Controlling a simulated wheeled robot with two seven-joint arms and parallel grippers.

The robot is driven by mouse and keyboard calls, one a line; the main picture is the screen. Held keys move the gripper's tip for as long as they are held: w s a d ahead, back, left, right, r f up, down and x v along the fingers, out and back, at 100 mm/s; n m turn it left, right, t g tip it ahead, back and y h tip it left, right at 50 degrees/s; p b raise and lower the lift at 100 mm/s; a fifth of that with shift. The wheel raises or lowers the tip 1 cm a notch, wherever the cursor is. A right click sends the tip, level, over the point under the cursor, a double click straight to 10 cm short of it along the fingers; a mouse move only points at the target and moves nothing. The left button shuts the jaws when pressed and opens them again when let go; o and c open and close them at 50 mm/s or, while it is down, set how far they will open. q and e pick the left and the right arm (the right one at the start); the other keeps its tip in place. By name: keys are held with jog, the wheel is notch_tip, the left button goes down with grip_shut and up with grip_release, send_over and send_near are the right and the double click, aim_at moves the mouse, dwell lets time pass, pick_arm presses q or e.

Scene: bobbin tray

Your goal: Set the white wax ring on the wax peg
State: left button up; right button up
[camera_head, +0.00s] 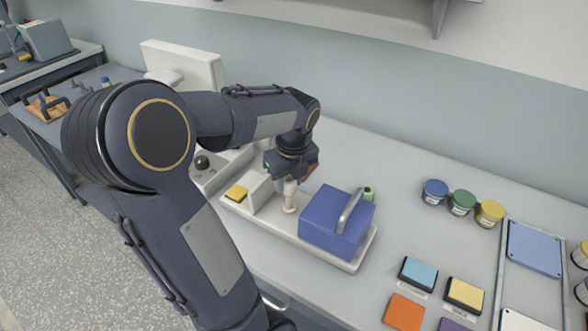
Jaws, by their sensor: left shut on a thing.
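My left gripper (291,180) points down over the white tray (285,228). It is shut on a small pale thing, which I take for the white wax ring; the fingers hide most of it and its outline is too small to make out. A cream upright post (290,197) with a wider foot, which looks like the wax peg, stands on the tray directly under the fingers. I cannot tell whether the held thing is around the post or just above it. My right gripper is not in view.
Lidded jars (462,203) and coloured pads (418,273) lie farther right.

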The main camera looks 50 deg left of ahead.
aim_at(289, 206)
pick_arm(q)
jog(key=shift+f+b, duration=1.85)
jog(key=shift+f, duration=0.2)
jog(key=shift+r+p, duration=0.1)
jog(key=shift+p, duration=0.25)
jog(key=shift+f+b, duration=0.75)
jog(key=shift+f, duration=0.35)
jog(key=o, duration=1)
jog(key=shift+r, duration=0.1)
jog(key=shift+o, duration=0.2)
jog(key=shift+r, duration=0.1)
jog(key=r, duration=0.5)
jog(key=d+r+p, duration=0.1)
jog(key=r, duration=0.1)
jog(key=shift+s+d+r, duration=0.1)
jog(key=shift+r, duration=0.15)
